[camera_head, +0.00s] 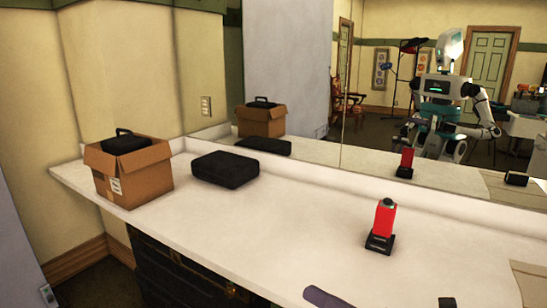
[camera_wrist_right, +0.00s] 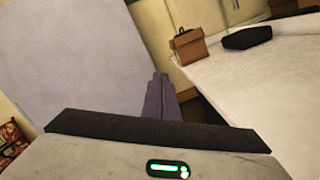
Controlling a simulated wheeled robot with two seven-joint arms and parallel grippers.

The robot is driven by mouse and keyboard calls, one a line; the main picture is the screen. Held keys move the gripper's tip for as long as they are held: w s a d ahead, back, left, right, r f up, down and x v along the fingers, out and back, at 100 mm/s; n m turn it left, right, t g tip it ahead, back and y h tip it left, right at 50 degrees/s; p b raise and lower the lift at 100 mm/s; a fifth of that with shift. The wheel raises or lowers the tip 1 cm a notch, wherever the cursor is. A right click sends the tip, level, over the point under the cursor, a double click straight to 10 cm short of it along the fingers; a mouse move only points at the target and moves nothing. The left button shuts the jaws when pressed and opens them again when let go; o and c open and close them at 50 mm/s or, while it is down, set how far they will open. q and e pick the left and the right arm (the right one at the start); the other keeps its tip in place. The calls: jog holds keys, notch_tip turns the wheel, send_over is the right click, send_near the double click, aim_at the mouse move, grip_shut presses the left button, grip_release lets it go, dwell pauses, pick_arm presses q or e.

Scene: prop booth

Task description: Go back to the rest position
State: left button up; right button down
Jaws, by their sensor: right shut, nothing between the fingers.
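My right gripper (camera_head: 325,298) shows only as a dark purple tip at the bottom edge of the head view, over the front of the white counter (camera_head: 290,235). In the right wrist view its purple fingers (camera_wrist_right: 161,98) are together, with nothing held between them. They point past the counter's end, with a grey panel to their left. My left gripper is not in view in either picture.
On the counter are a cardboard box (camera_head: 135,184) with a black case (camera_head: 125,142) in it, a flat black case (camera_head: 225,170) and a red object (camera_head: 384,218) on a black base. A mirror (camera_head: 400,130) behind reflects a white robot. Much of the counter's middle is clear.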

jog(key=s+d+f+m+t+h, duration=0.15)
jog(key=d+f+m+h, duration=0.3)
jog(key=f+m, duration=0.55)
jog(key=s+d+f+m+t+h, duration=0.1)
jog(key=d+f+m+t+h, duration=0.35)
jog(key=m, duration=0.95)
jog(key=s+f+m+g+h, duration=0.4)
jog(key=s+f+m+g, duration=0.4)
jog(key=s+f+m, duration=0.6)
jog(key=s+f, duration=0.3)
jog(key=f, duration=0.3)
jog(key=shift+a+m+g, duration=0.2)
jog(key=shift+m+g, duration=0.1)
jog(key=shift+g, duration=0.1)
jog(key=shift+s, duration=0.1)
